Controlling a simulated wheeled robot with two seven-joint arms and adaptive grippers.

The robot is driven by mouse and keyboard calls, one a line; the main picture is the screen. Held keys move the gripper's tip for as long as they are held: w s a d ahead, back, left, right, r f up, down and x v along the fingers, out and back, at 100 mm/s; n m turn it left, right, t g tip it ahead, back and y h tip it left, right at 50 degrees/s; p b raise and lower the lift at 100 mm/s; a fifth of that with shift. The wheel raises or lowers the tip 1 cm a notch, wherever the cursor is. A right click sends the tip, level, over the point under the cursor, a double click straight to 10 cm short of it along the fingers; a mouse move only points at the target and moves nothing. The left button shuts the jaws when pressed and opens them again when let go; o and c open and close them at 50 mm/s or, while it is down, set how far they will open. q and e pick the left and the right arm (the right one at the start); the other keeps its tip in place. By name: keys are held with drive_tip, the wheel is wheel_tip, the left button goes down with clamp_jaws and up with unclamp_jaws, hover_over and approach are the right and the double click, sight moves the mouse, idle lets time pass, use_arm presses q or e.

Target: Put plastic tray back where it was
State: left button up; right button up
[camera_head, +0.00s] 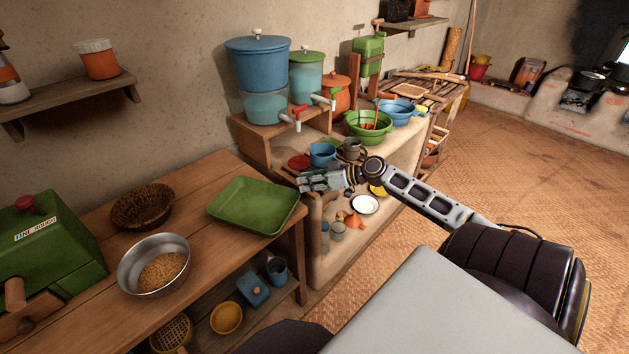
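The green plastic tray (253,205) lies flat on the wooden table, right of the metal bowl and near the table's right end. My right gripper (303,181) reaches in from the right, just beyond the tray's right corner. Its fingers point left towards the tray and look parted, with nothing seen between them. Whether a fingertip touches the tray's rim cannot be told. My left gripper is not in view.
A woven basket (142,206), a metal bowl of grain (154,265) and a green box-shaped grinder (48,248) stand left of the tray. A clay shelf unit (345,262) with a blue cup (322,154) and dishes stands beyond my gripper. The floor at right is clear.

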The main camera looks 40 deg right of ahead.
drive_tip(key=shift+v, duration=1.15)
idle(3.1)
